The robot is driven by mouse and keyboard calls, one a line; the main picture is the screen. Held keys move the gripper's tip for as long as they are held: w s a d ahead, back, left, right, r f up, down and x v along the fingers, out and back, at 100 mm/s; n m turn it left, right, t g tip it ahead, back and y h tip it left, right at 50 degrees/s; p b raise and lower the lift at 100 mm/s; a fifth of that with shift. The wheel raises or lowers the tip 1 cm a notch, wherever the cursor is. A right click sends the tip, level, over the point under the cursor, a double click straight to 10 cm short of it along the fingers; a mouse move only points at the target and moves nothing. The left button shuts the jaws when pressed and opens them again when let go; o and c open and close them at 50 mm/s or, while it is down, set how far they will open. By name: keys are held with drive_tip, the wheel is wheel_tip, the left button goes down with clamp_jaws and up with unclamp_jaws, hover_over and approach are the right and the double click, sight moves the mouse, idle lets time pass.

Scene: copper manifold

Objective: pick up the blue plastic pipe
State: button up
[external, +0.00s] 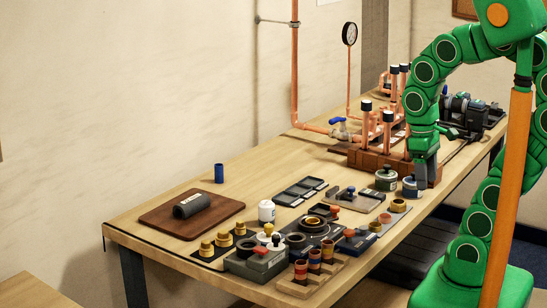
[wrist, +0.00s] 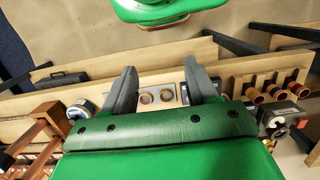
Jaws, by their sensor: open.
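The blue plastic pipe (external: 219,173) is a short blue cylinder standing upright near the back-left of the wooden table (external: 150,218), in the external view. I do not make it out in the wrist view. My gripper (external: 426,182) points down over the right part of the table, well to the right of the pipe, beside the copper manifold. In the wrist view my gripper (wrist: 161,82) shows two dark fingers spread apart with nothing held between them.
A brown board (external: 165,222) with a dark cylinder (external: 192,205) lies just in front of the pipe. The copper manifold (external: 370,150) and its vertical pipes rise by my gripper. Trays and small fittings crowd the front edge.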

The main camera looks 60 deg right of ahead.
drive_tip(key=w+a+r+m+y, duration=0.2)
drive_tip(key=w+a+r+m, duration=0.15)
drive_tip(key=w, duration=0.55)
drive_tip(key=w+a+r+m+y, duration=0.2)
drive_tip(key=w+a+r, duration=0.25)
drive_tip(key=w, duration=0.55)
drive_tip(key=w+d+m+t+y, duration=0.25)
drive_tip(key=w+m, duration=0.35)
drive_tip(key=w, duration=1.1)
drive_tip(key=w+d+m+t+y, duration=0.2)
drive_tip(key=w+m+t+y, duration=0.3)
drive_tip(key=w, duration=1.2)
drive_tip(key=w+d+f+m+t, duration=0.2)
drive_tip(key=w+d+f+m, duration=0.2)
drive_tip(key=w+d+m, duration=0.6)
drive_tip(key=n, duration=0.2)
approach(213, 183)
drive_tip(key=shift+w+a+r+g, duration=0.15)
drive_tip(key=shift+w+a+r, duration=0.2)
drive_tip(key=shift+r, duration=0.25)
drive_tip(key=shift+w+a+r+g, duration=0.1)
drive_tip(key=shift+w+a+r, duration=0.3)
drive_tip(key=shift+r, duration=0.2)
drive_tip(key=shift+x, duration=3.85)
drive_tip(key=shift+r, duration=0.1)
